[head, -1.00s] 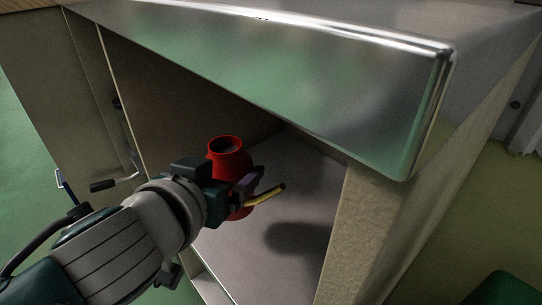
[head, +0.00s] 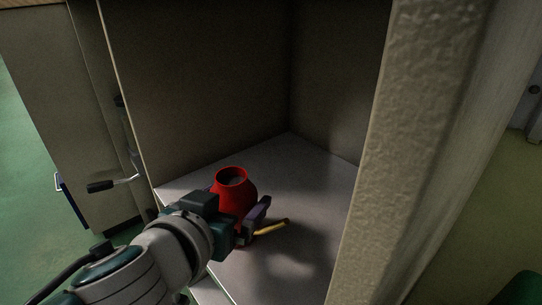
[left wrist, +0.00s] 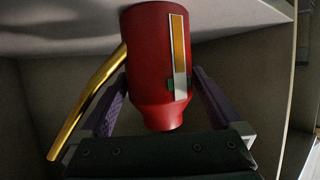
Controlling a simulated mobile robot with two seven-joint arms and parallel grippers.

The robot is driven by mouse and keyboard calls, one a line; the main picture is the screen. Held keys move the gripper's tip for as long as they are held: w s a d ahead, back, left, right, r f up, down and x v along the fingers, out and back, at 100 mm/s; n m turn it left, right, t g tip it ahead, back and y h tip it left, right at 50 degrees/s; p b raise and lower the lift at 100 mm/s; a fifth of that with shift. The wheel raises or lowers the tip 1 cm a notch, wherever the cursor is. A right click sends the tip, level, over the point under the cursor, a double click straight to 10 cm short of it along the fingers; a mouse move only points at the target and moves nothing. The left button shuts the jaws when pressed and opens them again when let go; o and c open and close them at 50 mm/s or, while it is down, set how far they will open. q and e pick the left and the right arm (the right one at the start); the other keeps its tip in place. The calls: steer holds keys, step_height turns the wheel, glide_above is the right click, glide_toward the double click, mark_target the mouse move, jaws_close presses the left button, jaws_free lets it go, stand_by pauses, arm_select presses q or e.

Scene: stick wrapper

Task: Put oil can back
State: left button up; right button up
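The oil can (head: 234,192) is red with a round open-looking top and a thin yellow spout (head: 271,227). It is upright inside the open cabinet, over the pale floor panel (head: 318,190). My left gripper (head: 256,217) reaches in from the left with its purple fingers on either side of the can. In the left wrist view the can (left wrist: 152,60) lies between both fingers, which close on its sides, and its base is at or very near the panel. Whether it touches the panel is hard to tell. My right gripper is not in view.
The cabinet's right side wall (head: 372,150) stands close to the right of the can. An open door (head: 60,110) with a handle is at the left. The panel is free behind and to the right of the can.

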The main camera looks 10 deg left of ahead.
arm_select(q)
steer(key=shift+r, duration=0.1)
steer(key=shift+s+r+p, duration=0.1)
steer(key=shift+s+p, duration=0.15)
steer(key=shift+p, duration=0.05)
steer(key=d+p+v, duration=0.1)
steer(key=p+v, duration=0.2)
steer(key=v, duration=0.8)
steer(key=s+a+n+g+y, duration=0.2)
steer(key=s+a+g+y, duration=0.1)
steer(key=s+a+g, duration=0.4)
steer(key=s+d+m+g+h, duration=0.1)
steer(key=s+m+g+h, duration=0.1)
steer(key=s, duration=0.6)
steer(key=shift+s+d+r+m+g, duration=0.15)
steer(key=shift+d+r+m+g, duration=0.15)
steer(key=shift+m+g, duration=0.2)
